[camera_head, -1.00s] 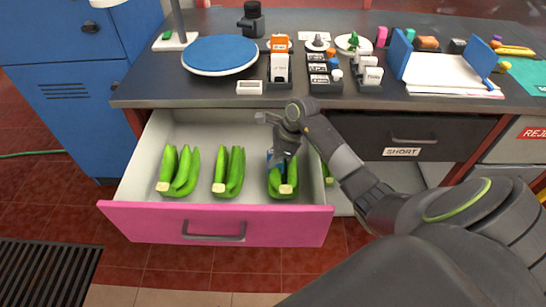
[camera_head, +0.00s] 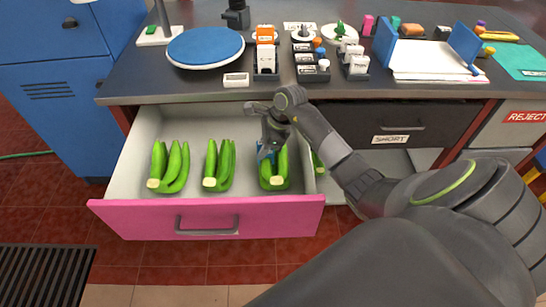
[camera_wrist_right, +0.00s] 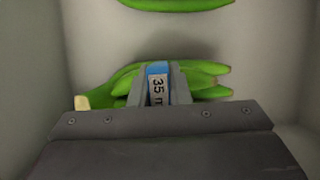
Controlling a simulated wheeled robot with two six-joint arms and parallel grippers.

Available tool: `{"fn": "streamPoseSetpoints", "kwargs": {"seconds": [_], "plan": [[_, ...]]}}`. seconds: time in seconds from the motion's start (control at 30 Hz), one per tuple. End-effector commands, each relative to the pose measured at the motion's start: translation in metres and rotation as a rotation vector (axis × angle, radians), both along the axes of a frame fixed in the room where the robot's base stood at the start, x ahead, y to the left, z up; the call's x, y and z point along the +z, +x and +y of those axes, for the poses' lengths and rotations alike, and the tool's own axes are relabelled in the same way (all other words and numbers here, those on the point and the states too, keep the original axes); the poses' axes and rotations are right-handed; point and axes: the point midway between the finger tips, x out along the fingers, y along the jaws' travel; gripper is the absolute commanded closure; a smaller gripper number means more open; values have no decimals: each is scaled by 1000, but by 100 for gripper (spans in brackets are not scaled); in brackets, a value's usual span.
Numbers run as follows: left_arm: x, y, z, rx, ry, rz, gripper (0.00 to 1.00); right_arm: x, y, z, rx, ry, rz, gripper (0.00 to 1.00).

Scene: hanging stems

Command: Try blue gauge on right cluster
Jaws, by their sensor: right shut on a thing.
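Three green banana clusters lie in the open pink-fronted drawer. The right cluster (camera_head: 274,176) is under my right gripper (camera_head: 267,150), and it also shows in the right wrist view (camera_wrist_right: 118,88). My right gripper is shut on the blue gauge (camera_wrist_right: 158,70), whose pale face shows "35" and part of another letter. The gauge is at the middle of the right cluster; whether it fits around a fruit or only rests against it is hidden by the fingers. The middle cluster (camera_head: 219,166) and left cluster (camera_head: 168,167) lie to the left. My left gripper is not in view.
The drawer (camera_head: 130,212) has pale walls and bare floor behind the clusters. Above it, the worktop holds a blue round plate (camera_head: 205,47), a small white display (camera_head: 236,80) and racks of labelled blocks (camera_head: 310,68). A drawer labelled SHORT (camera_head: 390,139) is at right.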

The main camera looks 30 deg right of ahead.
Motion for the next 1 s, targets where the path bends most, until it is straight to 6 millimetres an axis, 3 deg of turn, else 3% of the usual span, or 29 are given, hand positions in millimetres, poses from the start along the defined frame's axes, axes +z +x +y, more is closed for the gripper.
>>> {"fn": "streamPoseSetpoints", "kwargs": {"seconds": [1.0], "plan": [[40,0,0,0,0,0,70,64,0,0,1,0,-2,100]]}}
